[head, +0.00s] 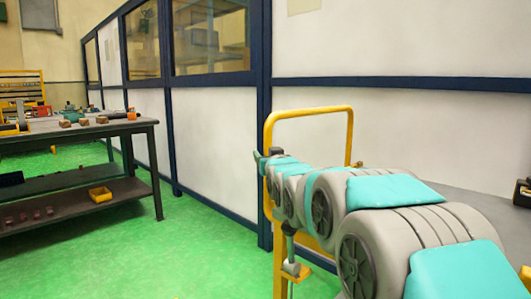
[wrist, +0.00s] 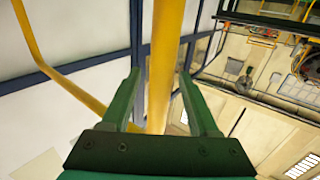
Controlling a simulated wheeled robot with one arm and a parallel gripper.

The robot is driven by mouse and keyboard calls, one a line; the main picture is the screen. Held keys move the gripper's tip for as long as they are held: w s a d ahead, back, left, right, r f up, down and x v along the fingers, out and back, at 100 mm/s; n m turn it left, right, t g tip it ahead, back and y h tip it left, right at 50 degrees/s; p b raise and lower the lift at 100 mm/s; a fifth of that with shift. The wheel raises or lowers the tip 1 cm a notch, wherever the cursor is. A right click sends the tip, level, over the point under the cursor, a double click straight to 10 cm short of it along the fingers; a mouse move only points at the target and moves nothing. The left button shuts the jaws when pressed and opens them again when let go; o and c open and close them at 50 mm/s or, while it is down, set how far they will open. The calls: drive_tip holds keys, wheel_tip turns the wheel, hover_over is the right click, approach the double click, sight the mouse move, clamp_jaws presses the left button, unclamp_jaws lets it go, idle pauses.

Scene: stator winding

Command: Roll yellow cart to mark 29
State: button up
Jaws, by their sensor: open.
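The yellow cart's tubular handle (head: 350,125) stands upright in front of the white wall panel in the head view. In the wrist view a yellow upright bar (wrist: 166,50) passes between the two green fingers of my gripper (wrist: 160,85). The fingers are apart, one on each side of the bar; I cannot tell whether either touches it. In the head view my gripper (head: 258,158) is small, at the handle's left upright. My arm hides much of the cart. No floor mark with 29 is visible.
A dark workbench (head: 80,133) with parts on top and a yellow bin (head: 100,194) on its lower shelf stands at left. A blue-framed partition (head: 220,150) runs behind the cart. Green floor (head: 190,250) is clear between bench and cart.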

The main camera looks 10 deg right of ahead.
drive_tip(key=shift+w, duration=1.25)
clamp_jaws()
idle(0.5)
